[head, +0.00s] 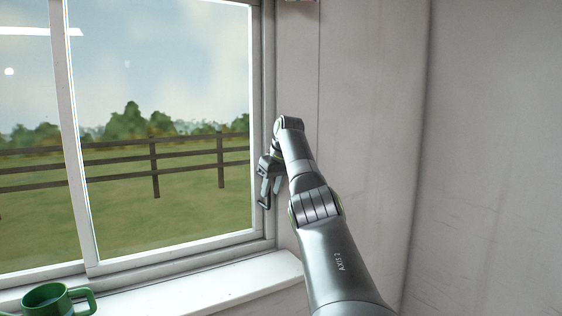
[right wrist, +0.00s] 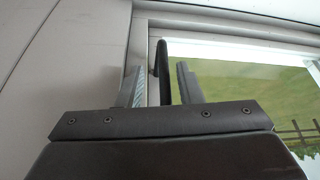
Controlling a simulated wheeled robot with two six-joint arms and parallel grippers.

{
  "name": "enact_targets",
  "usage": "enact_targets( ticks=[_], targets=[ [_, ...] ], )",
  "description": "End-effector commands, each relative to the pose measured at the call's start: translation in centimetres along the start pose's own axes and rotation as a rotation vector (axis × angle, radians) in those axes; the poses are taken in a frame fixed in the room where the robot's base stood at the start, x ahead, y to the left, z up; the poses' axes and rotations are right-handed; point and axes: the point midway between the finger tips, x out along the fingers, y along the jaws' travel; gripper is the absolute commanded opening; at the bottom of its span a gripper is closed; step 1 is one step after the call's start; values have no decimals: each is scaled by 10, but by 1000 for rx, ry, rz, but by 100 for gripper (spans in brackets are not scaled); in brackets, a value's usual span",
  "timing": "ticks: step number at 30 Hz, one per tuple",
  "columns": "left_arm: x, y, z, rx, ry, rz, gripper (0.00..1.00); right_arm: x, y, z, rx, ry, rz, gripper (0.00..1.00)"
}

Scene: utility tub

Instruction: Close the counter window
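The counter window (head: 165,252) has white frames and fills the left of the head view, with an upright frame bar at its left part. I cannot tell how far its pane is slid. My right gripper (head: 268,197) is at the window's right side frame, pointing down. In the right wrist view a black upright bar handle (right wrist: 162,72) stands between the two fingers of the right gripper (right wrist: 162,84). The fingers are apart, with a narrow gap on each side of the handle. My left gripper is not in view.
A green mug (head: 55,299) stands on the white sill (head: 205,288) at the lower left. A plain pale wall (head: 480,150) is to the right of my right arm. A fence and grass show outside through the glass.

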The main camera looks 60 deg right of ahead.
Motion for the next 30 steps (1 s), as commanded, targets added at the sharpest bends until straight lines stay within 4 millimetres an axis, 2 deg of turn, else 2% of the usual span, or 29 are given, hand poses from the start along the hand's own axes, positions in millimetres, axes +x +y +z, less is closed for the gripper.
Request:
enact_targets(
  ticks=[4, 12, 18, 24, 30],
  targets=[
    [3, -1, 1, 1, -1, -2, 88, -33, 0, 0, 0, 6, -1, 33],
    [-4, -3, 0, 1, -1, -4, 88, -93, 2, -1, 2, 4, -2, 33],
    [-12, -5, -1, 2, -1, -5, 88, -129, 2, -1, 2, 3, -1, 33],
    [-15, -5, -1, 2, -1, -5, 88, -146, 3, 0, 3, 0, 0, 33],
    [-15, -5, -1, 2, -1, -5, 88, -148, 3, 1, 2, -1, 1, 33]
  ],
)
